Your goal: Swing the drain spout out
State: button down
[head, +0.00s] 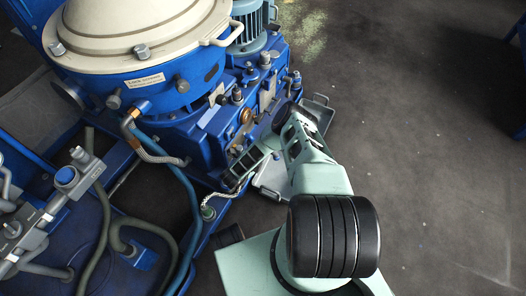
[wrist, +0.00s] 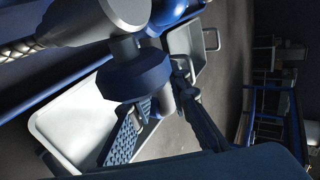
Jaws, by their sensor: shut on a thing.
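In the wrist view, the drain spout (wrist: 162,97) is a short grey pipe hanging below a dark blue collar (wrist: 137,72) and a thick grey fitting. My gripper (wrist: 165,112) has one ribbed finger pad to the left of the pipe and a dark finger to its right, and it is shut on the spout. In the head view, my gripper (head: 238,172) is low at the front of the blue separator skid (head: 215,135), where my forearm hides part of the area. The spout itself is hard to make out there.
A shallow grey tray (wrist: 65,118) lies below the spout, with a second tray (wrist: 185,45) beyond it. A braided hose (head: 222,197) runs close to my gripper. Blue and grey hoses (head: 180,200) hang at left. The floor (head: 430,130) at right is clear.

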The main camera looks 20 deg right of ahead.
jog(key=c, duration=1.8)
grip_release()
jog(key=shift+s+a, duration=0.1)
jog(key=shift+a, duration=0.05)
jog(key=v, duration=1.1)
jog(key=shift+s+a+r, duration=0.2)
jog(key=shift+r, duration=0.1)
